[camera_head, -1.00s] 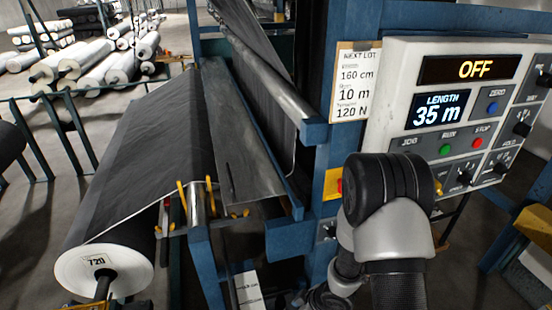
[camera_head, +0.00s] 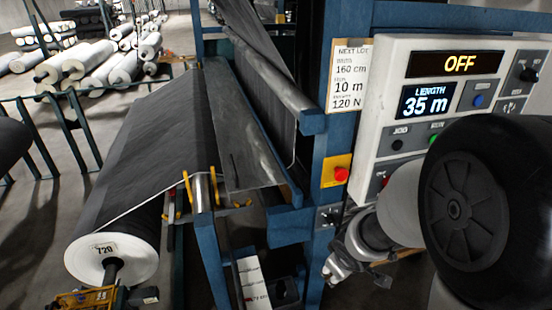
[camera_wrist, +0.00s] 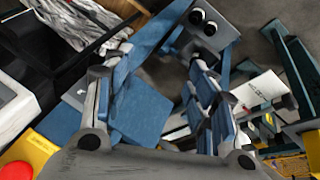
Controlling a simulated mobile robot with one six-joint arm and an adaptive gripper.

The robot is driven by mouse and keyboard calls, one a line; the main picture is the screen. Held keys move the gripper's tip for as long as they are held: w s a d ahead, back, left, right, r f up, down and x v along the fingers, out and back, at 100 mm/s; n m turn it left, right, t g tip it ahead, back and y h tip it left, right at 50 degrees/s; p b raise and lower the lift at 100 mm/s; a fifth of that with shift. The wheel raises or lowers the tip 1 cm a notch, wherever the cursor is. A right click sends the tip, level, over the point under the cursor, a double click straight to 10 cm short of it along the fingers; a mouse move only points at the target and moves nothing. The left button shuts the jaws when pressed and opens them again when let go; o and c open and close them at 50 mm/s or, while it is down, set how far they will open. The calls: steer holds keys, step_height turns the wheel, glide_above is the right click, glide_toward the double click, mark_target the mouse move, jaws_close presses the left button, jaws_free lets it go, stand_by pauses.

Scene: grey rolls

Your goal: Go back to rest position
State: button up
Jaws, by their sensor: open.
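My gripper shows in the head view (camera_head: 345,262) at the lower middle right, below the control panel and just right of the blue machine frame. In the wrist view my gripper (camera_wrist: 160,75) has its two fingers spread apart with nothing between them. Blue frame parts (camera_wrist: 145,110) lie beyond the fingers. My large black arm joint covers the lower right of the head view and hides part of the panel.
The control panel (camera_head: 388,110) reads OFF and LENGTH 35 m. A red button (camera_head: 341,174) on a yellow plate sits on the blue frame (camera_head: 318,150). A NEXT LOT card (camera_head: 348,72) hangs left of the panel. A dark roll (camera_head: 150,150) labelled 720 lies left.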

steer(key=s+d+r+m+h, duration=0.15)
steer(key=s+r+m, duration=0.35)
steer(key=s+r, duration=0.65)
steer(key=s+a+r+m+y, duration=0.1)
steer(key=s+r, duration=0.2)
steer(key=s, duration=0.2)
steer(key=s+a+r+m+y, duration=0.1)
steer(key=s+a+r, duration=0.1)
steer(key=s, duration=0.3)
steer(key=shift+s+a+r, duration=0.25)
steer(key=shift+s+r, duration=0.05)
steer(key=shift+r, duration=0.4)
